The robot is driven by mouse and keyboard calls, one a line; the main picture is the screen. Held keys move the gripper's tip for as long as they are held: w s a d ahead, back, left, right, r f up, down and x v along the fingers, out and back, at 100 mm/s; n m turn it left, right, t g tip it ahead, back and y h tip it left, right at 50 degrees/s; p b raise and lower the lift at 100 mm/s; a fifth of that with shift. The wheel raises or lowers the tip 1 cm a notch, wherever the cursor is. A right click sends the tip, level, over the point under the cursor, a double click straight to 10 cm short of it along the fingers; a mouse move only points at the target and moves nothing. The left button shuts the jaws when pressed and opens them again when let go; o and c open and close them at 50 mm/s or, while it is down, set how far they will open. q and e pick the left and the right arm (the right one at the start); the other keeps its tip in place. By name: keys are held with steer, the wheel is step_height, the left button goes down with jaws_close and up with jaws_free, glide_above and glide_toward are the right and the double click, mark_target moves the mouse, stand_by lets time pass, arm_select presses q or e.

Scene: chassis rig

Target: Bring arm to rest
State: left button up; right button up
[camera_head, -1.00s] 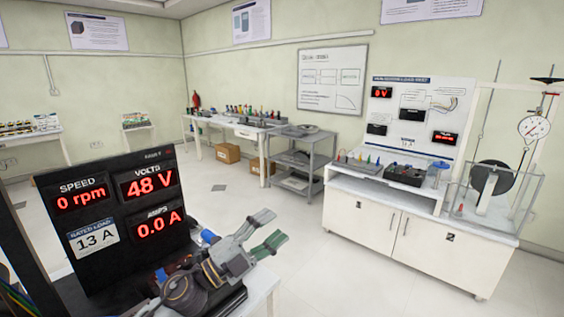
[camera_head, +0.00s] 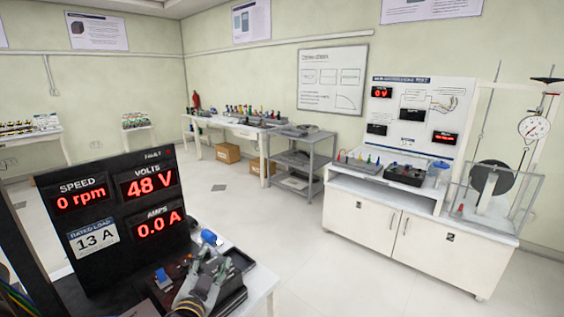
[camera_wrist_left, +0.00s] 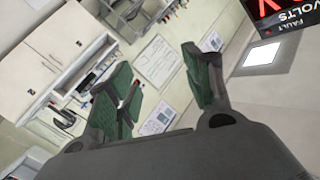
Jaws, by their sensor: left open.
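My left gripper (camera_head: 209,275) is low in the head view, in front of the near bench, with its fingers pointing away. In the left wrist view the two green-padded fingers (camera_wrist_left: 162,78) stand wide apart with nothing between them, so it is open and empty. Much of the left arm is below the picture's edge. My right gripper is not in view.
A black meter panel (camera_head: 116,215) reading 0 rpm, 48 V and 0.0 A stands close on the left. The near bench (camera_head: 262,280) carries a dark device (camera_head: 240,261) and a blue part (camera_head: 208,237). A white cabinet (camera_head: 405,235) stands right; floor between is clear.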

arm_select(q)
steer(key=s+a+f+n+g+y, duration=0.2)
steer(key=s+a+f+n+g, duration=0.2)
steer(key=s+f+g, duration=0.7)
steer(key=s+f+g+h, duration=0.2)
steer(key=s+f+g, duration=0.1)
steer(key=s+f, duration=1.05)
steer(key=f, duration=1.4)
steer(key=s+f, duration=0.2)
steer(key=f, duration=1.3)
steer(key=s+a+f+g, duration=0.1)
steer(key=s+a+f, duration=0.2)
steer(key=s+f, duration=0.7)
steer(key=s+a+f+y, duration=0.1)
steer(key=s+a+f, duration=0.2)
steer(key=s+f, duration=0.7)
steer(key=shift+s+a+f+m+g, duration=0.15)
steer(key=shift+s+a+m+g, duration=0.2)
steer(key=shift+s, duration=0.25)
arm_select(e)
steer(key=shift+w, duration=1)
